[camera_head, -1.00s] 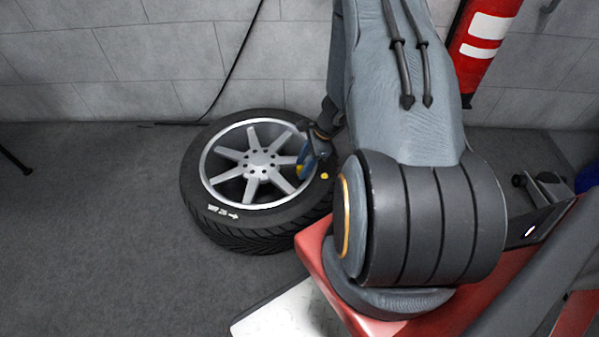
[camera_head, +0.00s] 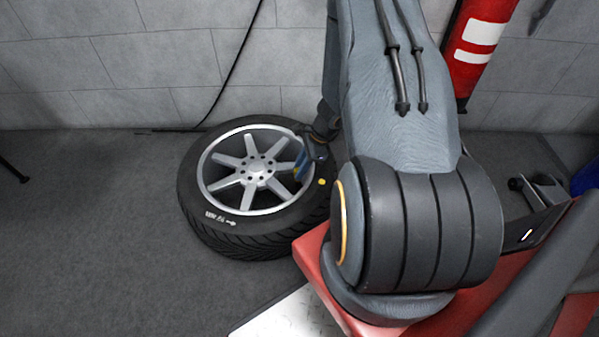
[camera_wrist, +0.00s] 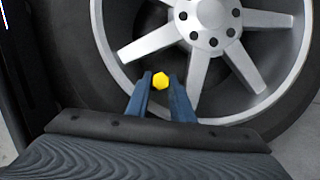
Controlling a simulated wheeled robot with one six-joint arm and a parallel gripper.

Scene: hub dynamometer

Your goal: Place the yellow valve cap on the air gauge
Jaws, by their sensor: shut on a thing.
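My gripper (camera_wrist: 160,82) is shut on the yellow valve cap (camera_wrist: 160,80), a small faceted piece between the tips of its two blue fingers in the wrist view. In the head view, my gripper (camera_head: 301,168) is over the right side of the wheel (camera_head: 232,227), near the rim, and a bit of yellow shows at its fingertips. In the wrist view the silver spokes (camera_wrist: 198,78) lie beyond the cap. I cannot make out the air gauge in either view.
The wheel lies flat on the grey floor (camera_head: 90,250). A small yellow dot (camera_head: 322,182) is on its sidewall. A red and white cylinder (camera_head: 480,45) stands by the wall at the right. A black cable (camera_head: 232,72) runs down the wall.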

